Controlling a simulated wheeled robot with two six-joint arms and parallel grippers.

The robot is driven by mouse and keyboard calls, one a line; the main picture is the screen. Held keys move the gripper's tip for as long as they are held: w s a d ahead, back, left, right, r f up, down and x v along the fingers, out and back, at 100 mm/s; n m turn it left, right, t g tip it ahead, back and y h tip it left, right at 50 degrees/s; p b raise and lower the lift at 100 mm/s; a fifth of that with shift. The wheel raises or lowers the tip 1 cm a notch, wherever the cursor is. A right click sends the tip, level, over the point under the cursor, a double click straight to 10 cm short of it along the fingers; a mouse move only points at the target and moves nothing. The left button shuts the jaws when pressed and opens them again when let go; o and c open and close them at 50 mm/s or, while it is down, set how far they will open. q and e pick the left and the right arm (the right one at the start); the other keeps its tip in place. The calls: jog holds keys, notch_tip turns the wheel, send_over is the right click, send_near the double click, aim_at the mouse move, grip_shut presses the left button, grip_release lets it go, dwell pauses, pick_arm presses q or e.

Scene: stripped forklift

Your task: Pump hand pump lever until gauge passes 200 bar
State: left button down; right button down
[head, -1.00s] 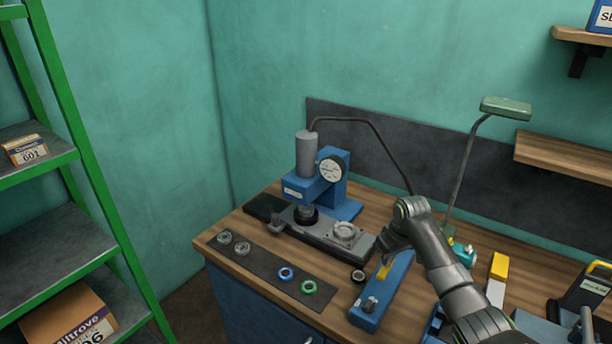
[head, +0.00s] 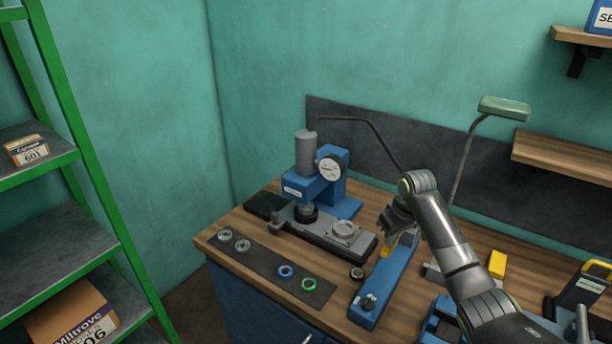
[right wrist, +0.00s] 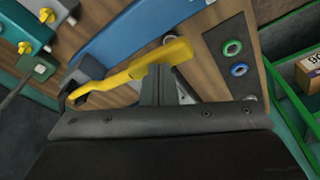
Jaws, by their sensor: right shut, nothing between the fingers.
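The hand pump is a long blue block (head: 384,285) on the bench, with a yellow lever (head: 405,242) at its far end, partly hidden by my right gripper. My right gripper (head: 392,222) is shut and empty, just above the lever. In the right wrist view the yellow lever (right wrist: 135,75) passes close to the fingers (right wrist: 160,85); I cannot tell whether they touch it. The round white gauge (head: 330,168) sits on the blue press (head: 337,193); its reading is too small to make out. My left gripper is out of view.
A dark strip (head: 262,262) holds grey, blue and green rings left of the pump. A grey plate (head: 325,232) lies under the press. A lamp (head: 504,108) stands behind my right arm. A green shelf (head: 75,155) is at far left.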

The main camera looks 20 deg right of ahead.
aim_at(389, 249)
notch_tip(389, 249, down, 5)
jog(key=shift+a+p, duration=0.1)
jog(key=shift+p, duration=0.2)
jog(key=shift+r, duration=2.45)
